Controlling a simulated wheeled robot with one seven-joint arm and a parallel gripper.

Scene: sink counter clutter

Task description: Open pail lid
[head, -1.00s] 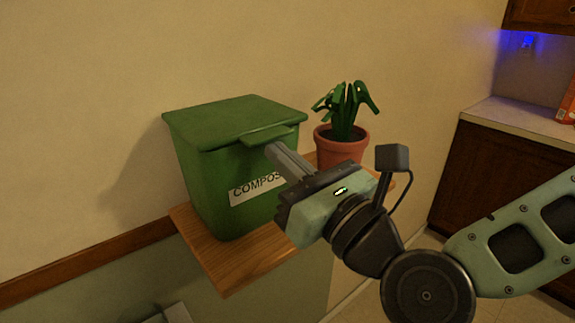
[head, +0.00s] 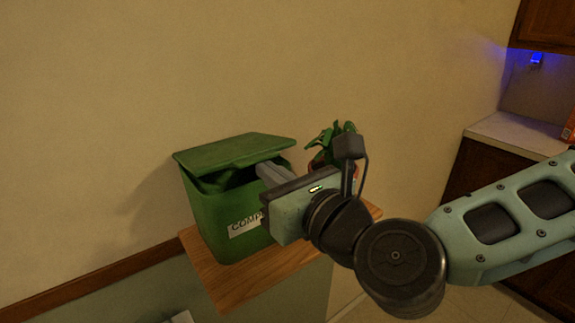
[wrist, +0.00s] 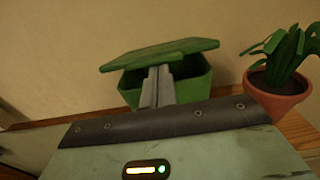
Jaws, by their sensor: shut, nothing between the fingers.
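The green compost pail (head: 212,213) stands on a small wooden shelf, with a white "COMPOST" label partly hidden by my gripper. Its green lid (head: 232,150) is raised at the front, leaving a dark gap above the rim. My gripper (head: 264,169) is shut and empty, its fingertips at the front of the gap, under the lid's front edge. In the wrist view the lid (wrist: 160,53) sits tilted over the pail (wrist: 192,82), and the shut fingers (wrist: 159,72) reach up to the lid's edge. I cannot tell whether they touch it.
A potted plant (head: 346,171) in a terracotta pot stands on the wooden shelf (head: 235,280) to the right of the pail, close behind my gripper. The wall is directly behind the pail. A counter (head: 510,133) with dark cabinets is at the far right.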

